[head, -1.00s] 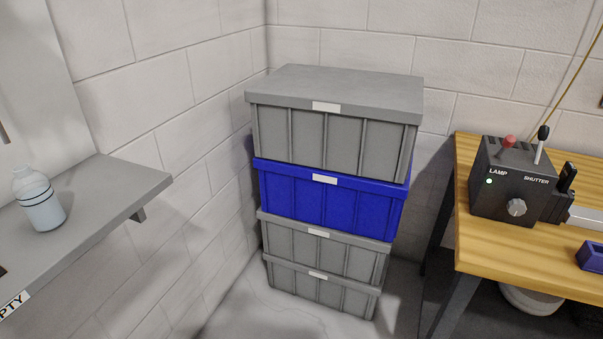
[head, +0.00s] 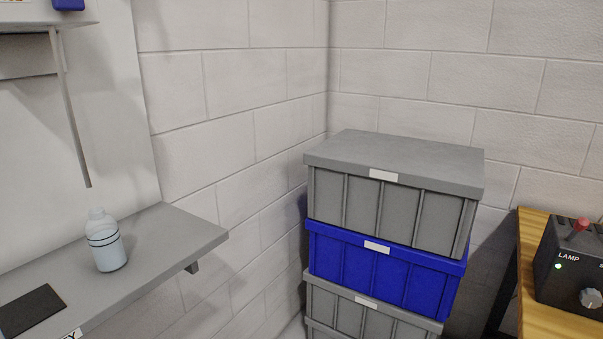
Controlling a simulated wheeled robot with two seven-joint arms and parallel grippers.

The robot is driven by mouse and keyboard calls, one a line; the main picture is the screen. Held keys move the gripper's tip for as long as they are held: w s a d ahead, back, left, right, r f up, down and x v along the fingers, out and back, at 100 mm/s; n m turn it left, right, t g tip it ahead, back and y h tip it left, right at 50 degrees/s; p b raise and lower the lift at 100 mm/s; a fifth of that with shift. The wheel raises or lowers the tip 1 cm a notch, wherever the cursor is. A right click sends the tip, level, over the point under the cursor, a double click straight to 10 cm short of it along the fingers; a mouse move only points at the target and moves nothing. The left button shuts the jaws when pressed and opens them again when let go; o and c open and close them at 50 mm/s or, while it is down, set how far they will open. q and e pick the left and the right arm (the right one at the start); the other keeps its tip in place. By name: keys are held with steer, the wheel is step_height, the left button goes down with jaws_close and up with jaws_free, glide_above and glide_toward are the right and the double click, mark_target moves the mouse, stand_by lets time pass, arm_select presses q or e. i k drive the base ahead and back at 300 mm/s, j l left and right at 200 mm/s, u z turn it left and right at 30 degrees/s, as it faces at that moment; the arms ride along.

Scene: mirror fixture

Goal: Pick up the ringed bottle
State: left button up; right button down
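A pale blue-white bottle (head: 106,243) with dark rings around its upper body stands upright on a grey wall shelf (head: 180,237) at the left. Nothing touches the bottle. Neither of my grippers shows in the head view.
A dark square pad (head: 31,311) lies on the shelf left of the bottle, and a thin rod (head: 71,115) hangs above. Stacked crates, with a grey lidded one (head: 395,202) above a blue one (head: 383,269), stand in the corner. A wooden bench (head: 533,295) with a lamp control box (head: 570,268) is at right.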

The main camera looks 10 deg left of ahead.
mark_target(100, 229)
steer(key=u, duration=1.35)
